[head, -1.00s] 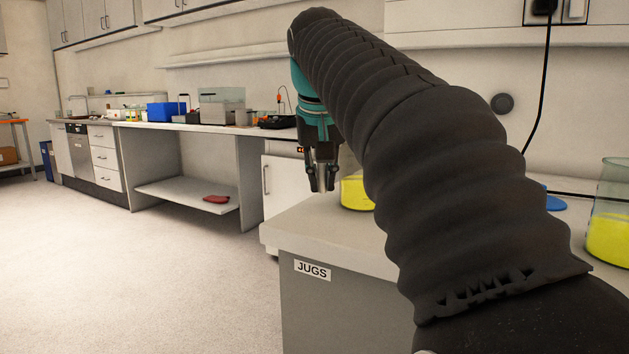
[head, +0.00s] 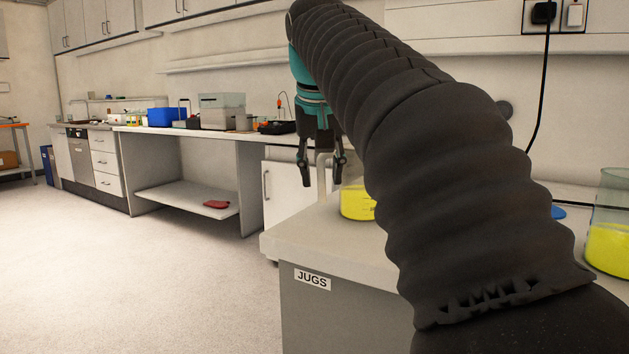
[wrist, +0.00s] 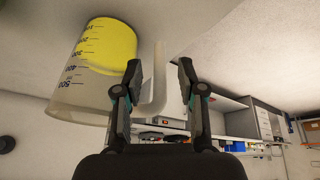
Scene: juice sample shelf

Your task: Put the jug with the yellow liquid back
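The jug with yellow liquid (head: 355,204) stands upright on the counter marked JUGS, partly hidden behind my arm in the head view. Its pale handle (head: 322,172) faces left. The jug's graduated body also shows in the wrist view (wrist: 98,62), at the upper left. My gripper (head: 321,183) is open, pointing down, with one finger on each side of the handle. In the wrist view, the handle (wrist: 158,80) shows between the spread fingers of my gripper (wrist: 159,68), with a gap on both sides.
Another clear vessel with yellow liquid (head: 608,248) stands at the right edge of the counter (head: 325,230). A blue disc (head: 558,212) lies near it. A long bench with a blue box (head: 166,117) runs along the back. The floor at left is clear.

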